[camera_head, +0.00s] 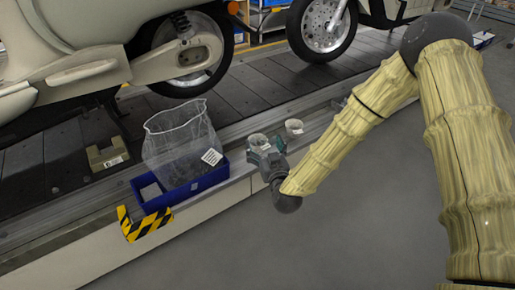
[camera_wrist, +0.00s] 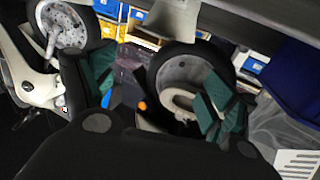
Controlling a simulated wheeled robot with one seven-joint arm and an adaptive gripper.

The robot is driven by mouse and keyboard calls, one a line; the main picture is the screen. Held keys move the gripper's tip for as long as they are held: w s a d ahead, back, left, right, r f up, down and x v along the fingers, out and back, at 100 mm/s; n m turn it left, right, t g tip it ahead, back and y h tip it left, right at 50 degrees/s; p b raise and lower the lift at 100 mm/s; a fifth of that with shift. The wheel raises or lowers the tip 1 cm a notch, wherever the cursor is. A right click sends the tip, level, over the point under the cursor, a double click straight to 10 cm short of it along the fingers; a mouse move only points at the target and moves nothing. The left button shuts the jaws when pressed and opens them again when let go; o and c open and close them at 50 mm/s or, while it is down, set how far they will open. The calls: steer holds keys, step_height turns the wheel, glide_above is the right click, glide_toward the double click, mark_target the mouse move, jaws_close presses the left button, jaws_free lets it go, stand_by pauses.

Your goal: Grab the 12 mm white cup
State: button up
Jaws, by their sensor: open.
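Two white cups show in the head view. One white cup (camera_head: 258,143) is at my gripper (camera_head: 266,156), its rim showing just above the fingers. The other white cup (camera_head: 294,126) stands a little to the right and farther back on the conveyor's edge ledge. No size marking is legible, so I cannot tell which is the 12 mm one. In the wrist view my gripper (camera_wrist: 158,92) has its two teal-padded fingers apart. A pale curved shape (camera_wrist: 180,101) lies near the right finger; I cannot tell whether it is a cup. No grip on a cup is visible.
Left of my gripper, a blue tray (camera_head: 187,194) holds a clear bag (camera_head: 180,135) and a white card. A yellow-black striped bracket (camera_head: 145,224) is at its front corner. A small cardboard box (camera_head: 107,156) lies on the slats. Scooters stand behind. The grey floor in front is clear.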

mark_target(260, 147)
steer(key=f+b, duration=0.1)
steer(key=f, duration=0.1)
steer(key=w+f+b, duration=0.1)
steer(key=f, duration=0.1)
steer(key=shift+a+f, duration=0.1)
steer(key=shift+f, duration=0.15)
steer(key=b+x, duration=0.2)
steer(key=x, duration=0.3)
steer(key=shift+w+a, duration=0.15)
steer(key=shift+w+a+r+b, duration=0.15)
steer(key=shift+w+b, duration=0.2)
steer(key=shift+w, duration=0.2)
steer(key=shift+c, duration=0.2)
steer(key=c, duration=1)
